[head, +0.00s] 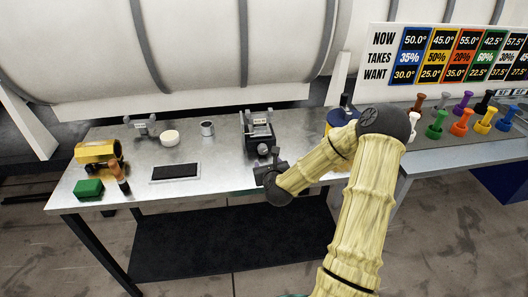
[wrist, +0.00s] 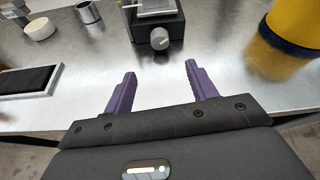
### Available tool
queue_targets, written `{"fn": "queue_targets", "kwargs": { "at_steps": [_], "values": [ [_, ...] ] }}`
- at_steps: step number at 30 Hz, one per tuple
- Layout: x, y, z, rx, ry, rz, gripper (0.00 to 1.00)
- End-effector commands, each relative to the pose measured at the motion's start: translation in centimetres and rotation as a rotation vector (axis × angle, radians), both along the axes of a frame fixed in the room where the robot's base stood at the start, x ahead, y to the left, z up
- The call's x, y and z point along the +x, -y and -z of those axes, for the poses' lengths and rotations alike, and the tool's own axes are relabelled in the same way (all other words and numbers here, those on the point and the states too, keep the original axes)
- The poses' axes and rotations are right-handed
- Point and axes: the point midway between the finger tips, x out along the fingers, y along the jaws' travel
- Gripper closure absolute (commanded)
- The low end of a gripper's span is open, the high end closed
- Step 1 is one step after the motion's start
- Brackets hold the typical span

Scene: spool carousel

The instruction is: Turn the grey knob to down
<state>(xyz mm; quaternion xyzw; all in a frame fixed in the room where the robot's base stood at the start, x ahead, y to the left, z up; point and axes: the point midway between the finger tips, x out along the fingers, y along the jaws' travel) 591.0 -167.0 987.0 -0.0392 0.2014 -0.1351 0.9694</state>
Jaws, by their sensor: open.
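The grey knob (wrist: 160,39) is on the front face of a black box-shaped device (wrist: 150,22), seen at the top middle of the wrist view. In the head view the device (head: 259,134) stands on the metal bench, with the knob (head: 263,149) low on its front. My gripper (wrist: 155,85) has two purple fingers spread apart with nothing between them. It is in front of the knob and apart from it. In the head view my gripper (head: 270,172) is near the bench's front edge. The knob's pointing direction is too small to tell.
A yellow and blue cylinder (wrist: 284,40) stands right of the device. A dark pad (head: 176,172), white round piece (head: 169,138) and metal cup (head: 207,129) lie left. A green block (head: 89,189) and yellow device (head: 100,154) are farther left. Bare bench lies before the knob.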

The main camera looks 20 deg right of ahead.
Motion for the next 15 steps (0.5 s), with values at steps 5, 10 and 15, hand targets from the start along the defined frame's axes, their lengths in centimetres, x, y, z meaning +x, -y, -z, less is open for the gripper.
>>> {"fn": "queue_targets", "kwargs": {
  "at_steps": [5,10,15],
  "values": [
    [2.6,0.7,1.0,0.0,0.0,0.0,0.43],
    [4.9,1.5,2.0,-0.001,0.001,-0.001,0.43],
    [7.1,2.2,3.0,-0.001,0.0,0.001,0.43]
  ]
}}
